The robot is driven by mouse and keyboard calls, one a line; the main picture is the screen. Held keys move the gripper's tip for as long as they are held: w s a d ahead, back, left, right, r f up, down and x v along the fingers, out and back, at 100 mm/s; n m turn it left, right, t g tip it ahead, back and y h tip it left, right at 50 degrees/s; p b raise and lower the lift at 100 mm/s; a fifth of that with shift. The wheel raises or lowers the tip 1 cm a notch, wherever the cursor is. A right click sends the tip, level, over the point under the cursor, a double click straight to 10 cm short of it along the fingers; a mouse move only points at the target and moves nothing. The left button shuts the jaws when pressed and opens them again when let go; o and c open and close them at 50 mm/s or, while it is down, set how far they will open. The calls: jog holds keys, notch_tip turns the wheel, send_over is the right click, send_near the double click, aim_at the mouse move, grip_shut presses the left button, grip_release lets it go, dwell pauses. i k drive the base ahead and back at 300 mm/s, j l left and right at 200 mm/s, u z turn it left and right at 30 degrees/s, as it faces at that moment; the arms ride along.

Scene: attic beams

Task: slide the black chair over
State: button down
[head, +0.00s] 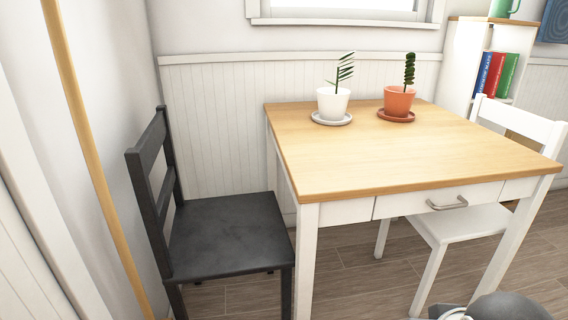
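The black chair (222,235) stands upright on the floor at the left of the wooden-topped table (400,165). Its slatted back is on the left, near the wall, and its seat points right toward the table. The seat's right edge comes close to the table's near left leg; I cannot tell whether they touch. The lower parts of the chair's legs are cut off by the bottom of the view. My gripper is not in view; only a rounded grey part, likely of my own arm, shows at the bottom right.
A white chair (465,220) stands at the table's right side. Two potted plants, one in a white pot (333,104) and one in an orange pot (399,100), stand on the table. A wooden pole (95,165) rises at the left. A bookshelf (462,65) stands behind.

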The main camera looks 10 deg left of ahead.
aim_at(225, 236)
jog(key=u, duration=1.25)
